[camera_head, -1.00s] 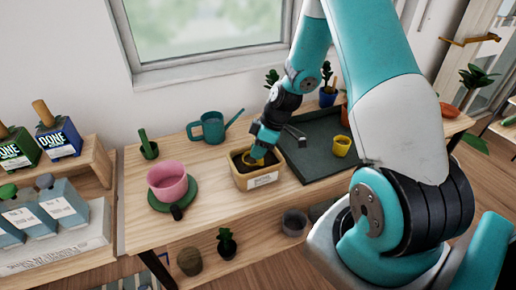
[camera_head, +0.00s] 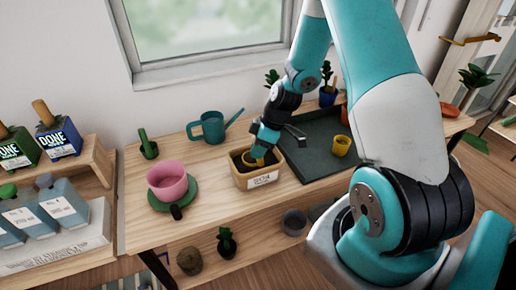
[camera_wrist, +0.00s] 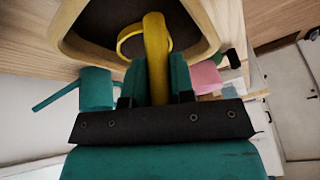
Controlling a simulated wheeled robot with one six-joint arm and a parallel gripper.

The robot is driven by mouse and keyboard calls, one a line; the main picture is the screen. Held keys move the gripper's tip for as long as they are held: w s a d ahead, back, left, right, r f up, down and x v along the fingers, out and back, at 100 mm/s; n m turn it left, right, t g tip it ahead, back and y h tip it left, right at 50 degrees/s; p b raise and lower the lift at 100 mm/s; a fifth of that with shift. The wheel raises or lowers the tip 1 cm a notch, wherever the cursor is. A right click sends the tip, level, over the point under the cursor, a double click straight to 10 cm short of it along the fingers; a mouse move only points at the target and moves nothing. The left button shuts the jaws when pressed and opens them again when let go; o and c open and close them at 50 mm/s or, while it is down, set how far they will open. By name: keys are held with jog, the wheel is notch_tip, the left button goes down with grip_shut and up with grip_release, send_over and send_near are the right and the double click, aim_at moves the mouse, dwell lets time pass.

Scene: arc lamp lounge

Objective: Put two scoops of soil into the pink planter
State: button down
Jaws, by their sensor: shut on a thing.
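The pink planter (camera_head: 172,191) stands on a green saucer (camera_head: 190,203) on the left part of the wooden bench. To its right is a tan soil box (camera_head: 240,181) with dark soil inside and a white label on its front. My gripper (camera_head: 261,147) is over this box, shut on a yellow scoop (camera_head: 257,161). In the wrist view my gripper (camera_wrist: 157,85) holds the scoop (camera_wrist: 155,50) by its handle, and the scoop's end lies within the box's rim (camera_wrist: 207,18). I cannot tell how much soil is in the scoop. The inside of the planter is only partly visible.
A teal watering can (camera_head: 212,128) stands behind the soil box. A small cactus (camera_head: 148,145) stands behind the planter. A dark tray (camera_head: 312,168) with a yellow pot (camera_head: 341,146) lies to the right.

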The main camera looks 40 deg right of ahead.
notch_tip(320, 180, up, 10)
jog(key=p, duration=0.7)
jog(key=shift+r, duration=0.1)
dwell(0.3)
